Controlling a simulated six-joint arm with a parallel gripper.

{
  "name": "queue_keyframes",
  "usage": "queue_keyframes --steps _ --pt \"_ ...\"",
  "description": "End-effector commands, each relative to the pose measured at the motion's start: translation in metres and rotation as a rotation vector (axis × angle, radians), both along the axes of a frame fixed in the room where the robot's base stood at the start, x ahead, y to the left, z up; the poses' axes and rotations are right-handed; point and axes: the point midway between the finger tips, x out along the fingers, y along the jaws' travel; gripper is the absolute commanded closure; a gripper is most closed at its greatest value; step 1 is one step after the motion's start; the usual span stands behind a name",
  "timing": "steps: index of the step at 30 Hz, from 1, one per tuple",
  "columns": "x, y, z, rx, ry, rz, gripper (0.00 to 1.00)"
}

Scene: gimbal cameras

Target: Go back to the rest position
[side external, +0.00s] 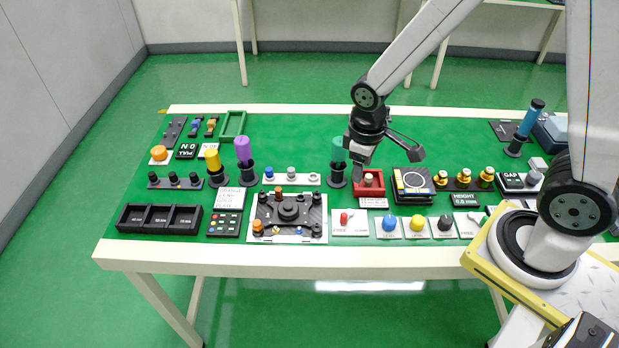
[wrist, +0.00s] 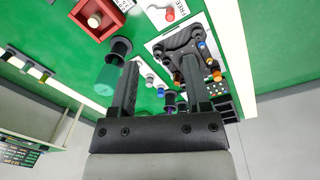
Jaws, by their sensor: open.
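My gripper (side external: 386,160) is raised above the green table (side external: 290,150), near its middle right in the side view. Its two fingers are spread apart with nothing between them, which also shows in the wrist view (wrist: 160,78). Below it in the side view is a small red tray (side external: 370,190) with a pale-topped peg in it. The red tray also shows at the upper left of the wrist view (wrist: 82,24).
A purple cylinder (side external: 242,150), a yellow-topped tool (side external: 212,160) and a blue cylinder (side external: 530,118) stand upright. A black plate assembly (side external: 290,210), black bins (side external: 158,219) and several coloured knobs (side external: 445,222) line the front. The air above the table's left half is clear.

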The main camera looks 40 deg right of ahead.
Motion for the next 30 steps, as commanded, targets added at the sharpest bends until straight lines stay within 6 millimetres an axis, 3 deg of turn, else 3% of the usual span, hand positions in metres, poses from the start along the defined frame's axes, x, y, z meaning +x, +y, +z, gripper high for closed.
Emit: queue_keyframes --steps 6,12,30 --pt "-0.022 -0.012 0.025 0.053 -0.124 -0.174 0.39" --pt "-0.037 -0.019 0.036 0.085 -0.200 -0.282 0.39" --pt "-0.042 -0.021 0.039 0.095 -0.223 -0.319 0.39"
